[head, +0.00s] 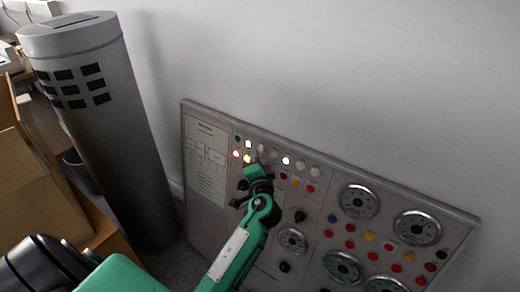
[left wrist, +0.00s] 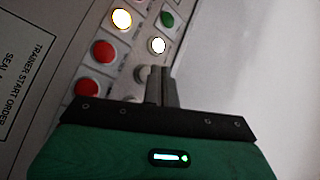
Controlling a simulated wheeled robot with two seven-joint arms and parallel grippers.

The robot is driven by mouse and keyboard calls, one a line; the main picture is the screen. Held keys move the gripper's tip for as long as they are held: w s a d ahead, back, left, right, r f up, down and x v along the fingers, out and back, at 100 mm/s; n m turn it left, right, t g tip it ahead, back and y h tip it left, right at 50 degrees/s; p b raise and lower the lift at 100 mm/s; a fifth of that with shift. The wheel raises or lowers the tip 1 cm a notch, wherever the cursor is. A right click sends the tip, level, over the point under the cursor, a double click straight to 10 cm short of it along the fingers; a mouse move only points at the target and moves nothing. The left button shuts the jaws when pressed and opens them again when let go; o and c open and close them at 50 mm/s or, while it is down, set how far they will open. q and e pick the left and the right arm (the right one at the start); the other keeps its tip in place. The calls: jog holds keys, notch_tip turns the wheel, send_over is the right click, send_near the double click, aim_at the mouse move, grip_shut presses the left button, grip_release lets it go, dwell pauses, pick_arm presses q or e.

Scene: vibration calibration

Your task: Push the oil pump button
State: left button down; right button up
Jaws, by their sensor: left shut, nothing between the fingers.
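The control panel (head: 330,170) leans by the wall and carries rows of buttons and lamps. My left gripper (head: 262,163) is at its upper left button group, shut and empty. In the left wrist view the closed fingertips (left wrist: 160,74) are beside a grey-white button (left wrist: 141,73); I cannot tell whether they touch it. Around them are a lit white button (left wrist: 157,45), a lit yellow button (left wrist: 121,18), a green button (left wrist: 168,19) and red buttons (left wrist: 104,51). Button labels are too small to read, so I cannot tell which one is the oil pump. My right gripper is not in view.
Round dials (head: 359,201) and more coloured buttons fill the panel's right side. A tall grey cylinder (head: 105,130) stands left of the panel, with a cardboard box (head: 35,190) beside it. The wall (head: 350,70) above the panel is bare.

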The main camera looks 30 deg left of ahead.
pick_arm(q)
jog(key=s, duration=0.2)
jog(key=s+r+p, duration=0.1)
jog(key=s, duration=0.1)
jog(key=shift+s+a, duration=0.2)
jog(key=shift+s, duration=0.2)
jog(key=shift+s+f, duration=0.1)
dwell(0.7)
